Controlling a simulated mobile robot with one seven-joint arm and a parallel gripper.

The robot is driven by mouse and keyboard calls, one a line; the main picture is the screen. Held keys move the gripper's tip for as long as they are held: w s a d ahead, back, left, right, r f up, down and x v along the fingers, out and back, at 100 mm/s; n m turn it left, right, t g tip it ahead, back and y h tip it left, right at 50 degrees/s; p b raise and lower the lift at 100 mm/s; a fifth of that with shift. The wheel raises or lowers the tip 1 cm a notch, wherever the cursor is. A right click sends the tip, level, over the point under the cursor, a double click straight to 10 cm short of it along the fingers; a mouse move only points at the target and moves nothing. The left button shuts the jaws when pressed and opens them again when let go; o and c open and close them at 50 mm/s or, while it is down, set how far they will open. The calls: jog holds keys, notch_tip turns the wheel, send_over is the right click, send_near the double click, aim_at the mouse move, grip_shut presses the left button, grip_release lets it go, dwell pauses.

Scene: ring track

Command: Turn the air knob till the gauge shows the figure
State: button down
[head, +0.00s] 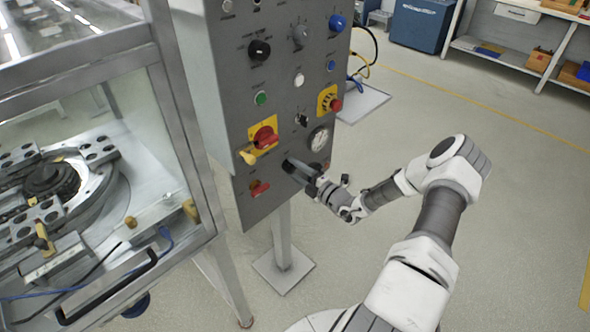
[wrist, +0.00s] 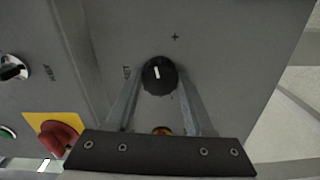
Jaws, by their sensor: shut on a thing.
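The air knob (wrist: 159,75) is a round black knob with a white pointer line, in the middle of the wrist view. A small plus sign is marked on the panel above it. My gripper (wrist: 158,84) is shut on the knob, one finger on each side. In the head view my gripper (head: 293,166) reaches the lower part of the grey panel and mostly hides the knob. The gauge (head: 318,138) is a round white dial just above and right of my gripper. Its needle and figures are too small to read. The gauge is not in the wrist view.
A glazed machine cabinet (head: 185,130) stands close on the left. The floor on the right is clear.

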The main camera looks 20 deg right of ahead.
jog(key=shift+c, duration=1.3)
grip_release()
jog(key=v, duration=1.7)
jog(key=shift+s+p, duration=0.2)
jog(key=shift+p, duration=0.1)
